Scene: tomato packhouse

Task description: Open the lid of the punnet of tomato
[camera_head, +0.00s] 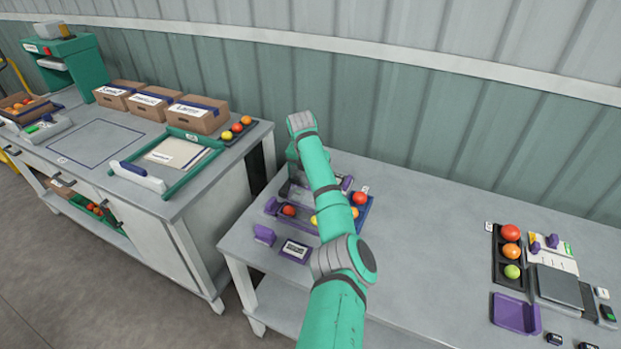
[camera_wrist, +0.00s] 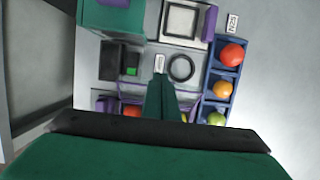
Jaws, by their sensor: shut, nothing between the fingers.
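In the wrist view my gripper (camera_wrist: 162,78) points down with its green fingers together and nothing between them. It is over the work table, beside a blue tray (camera_wrist: 204,92) holding red, orange and yellow-green tomatoes. A red tomato (camera_wrist: 132,110) shows left of the fingers, within a purple-edged holder that may be the punnet. I cannot make out its lid. In the head view, my arm hides most of this spot.
A purple block (camera_head: 264,234) and a dark labelled plate (camera_head: 295,251) lie in front of the tomatoes. On the right are a black tomato tray (camera_head: 496,262), a purple tray (camera_head: 516,313) and a grey scale (camera_head: 559,287). Between, the table (camera_head: 430,255) is clear. The wall stands behind.

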